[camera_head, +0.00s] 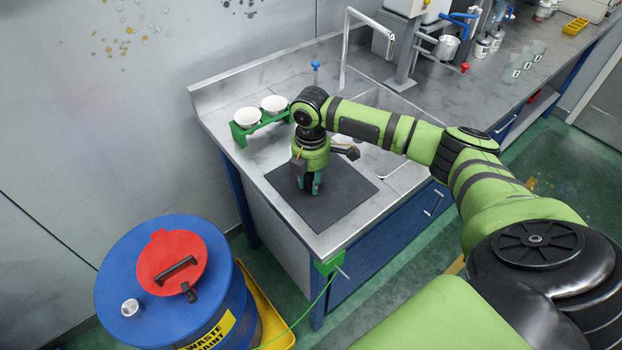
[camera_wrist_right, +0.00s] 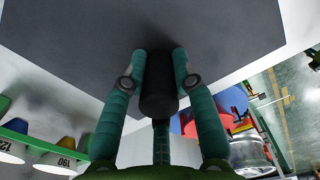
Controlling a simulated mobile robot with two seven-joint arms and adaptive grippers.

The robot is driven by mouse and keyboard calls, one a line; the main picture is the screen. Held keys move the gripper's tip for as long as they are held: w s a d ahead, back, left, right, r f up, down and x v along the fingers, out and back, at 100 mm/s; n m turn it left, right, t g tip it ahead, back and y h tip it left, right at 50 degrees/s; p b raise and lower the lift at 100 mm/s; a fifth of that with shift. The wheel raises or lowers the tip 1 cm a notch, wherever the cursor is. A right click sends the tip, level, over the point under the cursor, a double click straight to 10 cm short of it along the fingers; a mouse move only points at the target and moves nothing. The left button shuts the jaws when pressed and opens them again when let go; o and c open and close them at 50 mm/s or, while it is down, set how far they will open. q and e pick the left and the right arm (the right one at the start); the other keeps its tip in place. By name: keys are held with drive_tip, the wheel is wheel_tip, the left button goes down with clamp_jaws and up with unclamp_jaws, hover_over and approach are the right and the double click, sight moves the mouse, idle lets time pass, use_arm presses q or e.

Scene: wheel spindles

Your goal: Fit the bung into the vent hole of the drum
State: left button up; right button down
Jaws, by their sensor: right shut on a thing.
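The blue drum (camera_head: 125,262) stands on the floor at lower left, with a red lid (camera_head: 185,245) on its top. A short silver round fitting (camera_head: 130,308) stands on the drum top near its left edge; I cannot make out an open hole in it. My right gripper (camera_head: 310,190) points down over the dark mat on the bench. In the right wrist view its teal fingers (camera_wrist_right: 158,88) are shut on a black cylinder, the bung (camera_wrist_right: 157,95). I cannot tell whether the bung touches the mat. My left gripper is not in view.
The dark mat (camera_head: 345,198) lies on the steel bench near its front corner. A green rack (camera_head: 262,125) with two white cups stands behind my gripper. A tap (camera_head: 345,45) rises at the sink. A green clamp (camera_head: 328,266) with a cable sits on the bench corner facing the drum.

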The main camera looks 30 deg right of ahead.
drive_tip(key=shift+r, duration=0.15)
drive_tip(key=shift+w+r, duration=0.1)
drive_tip(key=shift+r, duration=0.2)
drive_tip(key=r, duration=0.1)
drive_tip(key=r+b, duration=0.1)
drive_tip(key=r, duration=0.1)
drive_tip(key=shift+s+d+r+b, duration=0.25)
drive_tip(key=shift+s+d+b, duration=0.05)
drive_tip(key=shift+s+d, duration=0.1)
drive_tip(key=s+d+r+b, duration=0.2)
drive_tip(key=s+d+r, duration=0.35)
drive_tip(key=s, duration=0.25)
drive_tip(key=s+a+m, duration=0.1)
drive_tip(key=a+m, duration=1.6)
drive_tip(key=a, duration=0.1)
drive_tip(key=shift+a+f, duration=0.2)
drive_tip(key=shift+a, duration=0.1)
drive_tip(key=shift+s+a+f, duration=0.1)
